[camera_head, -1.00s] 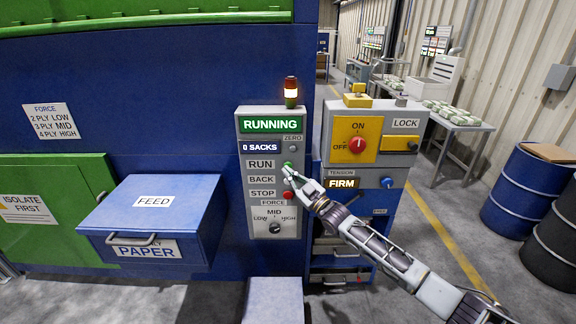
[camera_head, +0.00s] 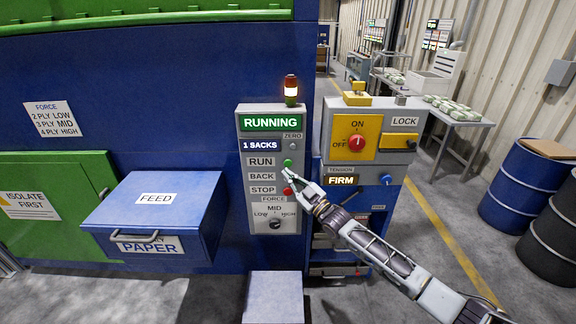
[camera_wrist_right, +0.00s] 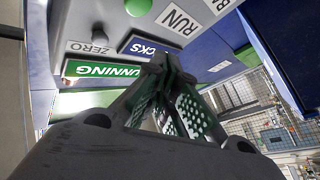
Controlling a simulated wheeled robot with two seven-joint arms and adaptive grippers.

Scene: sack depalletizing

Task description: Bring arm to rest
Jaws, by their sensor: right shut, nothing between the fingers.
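My right arm (camera_head: 385,257) reaches in from the lower right of the head view. Its gripper (camera_head: 288,174) is shut and empty, just in front of the control panel (camera_head: 264,219), by the BACK row and below the green RUN button (camera_head: 288,162). I cannot tell whether the tips touch the panel. In the wrist view the closed fingers (camera_wrist_right: 162,62) point toward the panel, with the green button (camera_wrist_right: 138,6) beyond them at the top. The display reads RUNNING (camera_head: 270,122) and the counter reads 1 SACKS (camera_head: 260,145). My left gripper is not in view.
A blue FEED box (camera_head: 153,220) juts out left of the panel. A grey cabinet with a yellow ON/OFF switch plate (camera_head: 356,139) and FIRM display stands right of it. Blue (camera_head: 522,186) and black (camera_head: 556,236) drums stand at the far right.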

